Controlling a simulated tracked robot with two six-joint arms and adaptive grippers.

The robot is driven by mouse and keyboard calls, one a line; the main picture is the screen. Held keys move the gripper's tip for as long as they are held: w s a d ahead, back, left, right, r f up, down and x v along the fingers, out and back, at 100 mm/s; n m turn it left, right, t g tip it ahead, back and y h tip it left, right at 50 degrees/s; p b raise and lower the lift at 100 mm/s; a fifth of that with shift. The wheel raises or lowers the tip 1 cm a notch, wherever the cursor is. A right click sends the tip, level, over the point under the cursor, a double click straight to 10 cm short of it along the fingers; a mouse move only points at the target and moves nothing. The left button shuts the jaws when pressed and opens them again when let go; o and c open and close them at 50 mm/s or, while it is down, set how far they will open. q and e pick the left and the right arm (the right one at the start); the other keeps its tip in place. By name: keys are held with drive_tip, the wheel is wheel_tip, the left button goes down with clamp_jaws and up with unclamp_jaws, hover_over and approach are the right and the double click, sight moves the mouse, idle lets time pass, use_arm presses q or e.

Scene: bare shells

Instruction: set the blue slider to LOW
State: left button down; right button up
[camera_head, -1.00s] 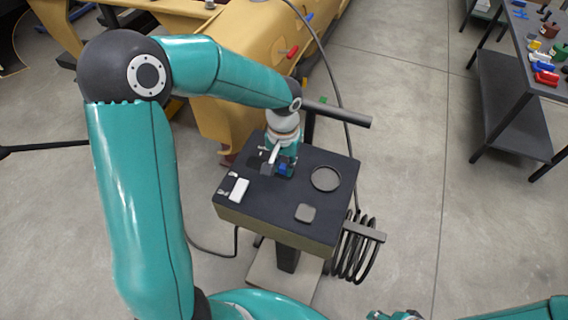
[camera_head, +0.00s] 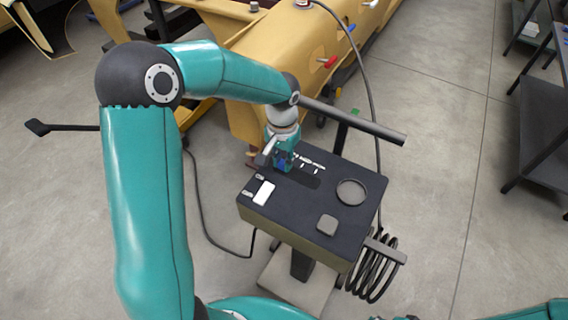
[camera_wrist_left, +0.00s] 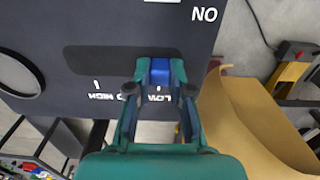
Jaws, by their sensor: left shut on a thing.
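The blue slider (camera_wrist_left: 160,70) sits in the dark slot (camera_wrist_left: 105,60) of a black-topped control box (camera_head: 285,205). In the wrist view it is at the slot's right end, in line with the tick by the upside-down word LOW. HIGH is at the other end, and a finger partly covers the middle label. My left gripper (camera_head: 283,160) is shut on the slider, with one finger on each side in the wrist view (camera_wrist_left: 160,78). In the head view the gripper mostly hides the slider. My right gripper is not in view; only bits of that arm show at the bottom edge.
The box top also carries a white rocker switch (camera_head: 264,192), a round dark ring (camera_head: 351,192) and a grey square button (camera_head: 327,225). A coiled black cable (camera_head: 372,270) hangs at its right. A yellow machine (camera_head: 300,60) stands behind, and a dark shelf table (camera_head: 545,120) stands right.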

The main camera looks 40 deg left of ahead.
sight(282, 160)
use_arm(q)
drive_tip(key=shift+w+a+r, duration=0.15)
drive_tip(key=shift+a, duration=0.1)
drive_tip(key=c, duration=1)
unclamp_jaws()
drive_tip(key=shift+a, duration=0.1)
drive_tip(key=shift+c, duration=0.2)
wheel_tip(282, 160, up, 12)
